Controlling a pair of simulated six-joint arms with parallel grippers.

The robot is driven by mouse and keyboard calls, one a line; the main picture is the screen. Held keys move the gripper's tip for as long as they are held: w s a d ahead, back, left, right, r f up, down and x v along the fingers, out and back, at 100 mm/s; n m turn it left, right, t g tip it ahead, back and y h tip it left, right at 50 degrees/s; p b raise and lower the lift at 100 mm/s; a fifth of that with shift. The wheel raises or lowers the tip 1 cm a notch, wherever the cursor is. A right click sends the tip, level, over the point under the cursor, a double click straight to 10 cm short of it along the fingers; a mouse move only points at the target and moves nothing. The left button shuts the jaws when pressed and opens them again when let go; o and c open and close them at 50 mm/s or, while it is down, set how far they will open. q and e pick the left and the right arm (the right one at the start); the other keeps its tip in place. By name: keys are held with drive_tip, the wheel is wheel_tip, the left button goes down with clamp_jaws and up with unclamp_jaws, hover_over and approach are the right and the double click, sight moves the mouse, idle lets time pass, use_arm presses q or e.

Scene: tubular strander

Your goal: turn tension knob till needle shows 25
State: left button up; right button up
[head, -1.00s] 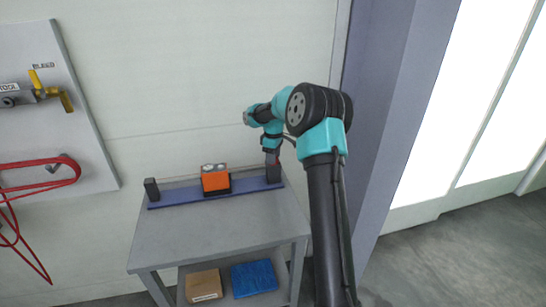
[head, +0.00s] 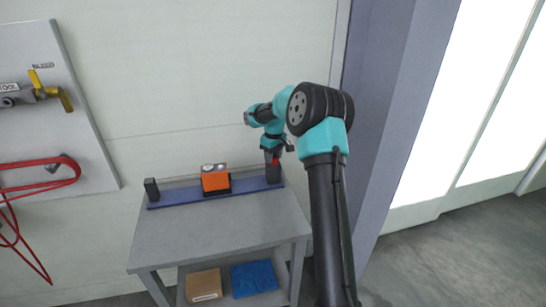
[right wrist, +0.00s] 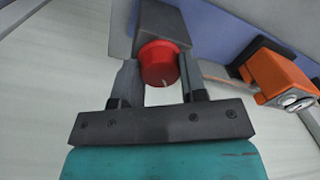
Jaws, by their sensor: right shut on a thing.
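The red tension knob (right wrist: 160,62) sits on a dark block (right wrist: 163,25) in the right wrist view. A light mark shows on the knob's near edge. My right gripper (right wrist: 158,78) is shut on the knob, one finger on each side. In the head view my right gripper (head: 273,155) is at the right-hand block (head: 273,174) of the blue rail, and a bit of red shows there. An orange unit (head: 215,180) with round dial faces on top stands mid-rail; it also shows in the right wrist view (right wrist: 280,78). The needle reading is too small to tell. My left gripper is out of view.
The blue rail (head: 187,196) lies along the back of a grey table (head: 210,228), with another dark block (head: 152,189) at its left end. The table's front is clear. A cardboard box (head: 204,285) and a blue bin (head: 254,278) are on the lower shelf.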

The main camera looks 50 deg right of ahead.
sight(275, 156)
drive_tip(key=shift+m, duration=0.8)
drive_tip(key=o, duration=0.9)
drive_tip(key=shift+o, duration=0.2)
drive_tip(key=shift+r, duration=0.1)
wheel_tip(275, 156, up, 17)
drive_tip(key=shift+d, duration=0.4)
drive_tip(key=shift+s+r, duration=0.1)
